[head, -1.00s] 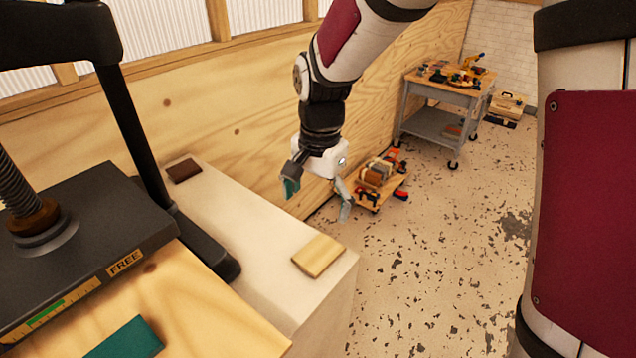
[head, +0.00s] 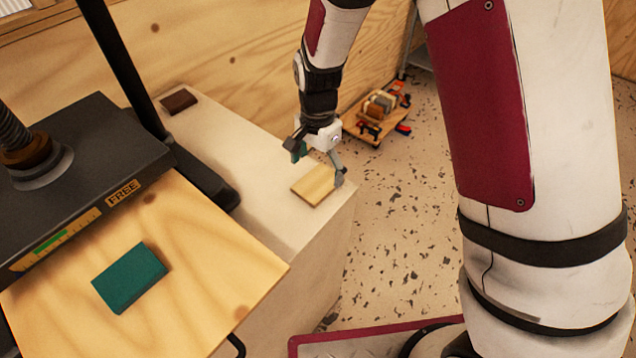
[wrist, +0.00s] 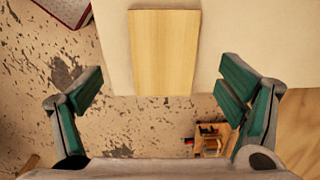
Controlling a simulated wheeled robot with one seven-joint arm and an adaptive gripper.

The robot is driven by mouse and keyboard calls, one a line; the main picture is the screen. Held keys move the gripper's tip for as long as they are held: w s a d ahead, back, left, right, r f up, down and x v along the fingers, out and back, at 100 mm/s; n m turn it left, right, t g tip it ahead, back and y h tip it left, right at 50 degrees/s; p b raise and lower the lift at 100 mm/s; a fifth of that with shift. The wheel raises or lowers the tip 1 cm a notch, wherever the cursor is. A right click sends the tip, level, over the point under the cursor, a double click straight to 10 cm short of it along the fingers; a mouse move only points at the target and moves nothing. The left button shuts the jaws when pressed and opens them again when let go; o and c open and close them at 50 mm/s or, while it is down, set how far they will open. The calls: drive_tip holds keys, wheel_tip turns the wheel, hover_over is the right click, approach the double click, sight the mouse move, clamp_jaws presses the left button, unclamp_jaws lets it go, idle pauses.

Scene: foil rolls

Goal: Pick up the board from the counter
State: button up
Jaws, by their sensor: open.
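The board, a small pale wooden block (head: 318,184), lies flat on the cream counter (head: 270,215) near its right end. My gripper (head: 318,167) is open and empty, just above and behind the board in the head view. In the wrist view the board (wrist: 165,50) shows between and ahead of my two green-padded fingers (wrist: 160,88). The fingers stand apart on either side of it, with no contact visible. The exact height above the counter is hard to tell.
A press with a black plate (head: 75,180) and a wooden bed (head: 190,270) stands at the left; a green block (head: 130,277) lies on the bed. A dark brown block (head: 178,101) sits at the counter's far end. A low cart (head: 375,118) stands on the floor beyond.

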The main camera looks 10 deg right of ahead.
sight(318, 182)
drive_tip(key=shift+w+f, duration=0.2)
drive_tip(key=shift+f, duration=1)
drive_tip(key=shift+w+f, duration=0.15)
drive_tip(key=shift+f, duration=1)
drive_tip(key=c, duration=1.3)
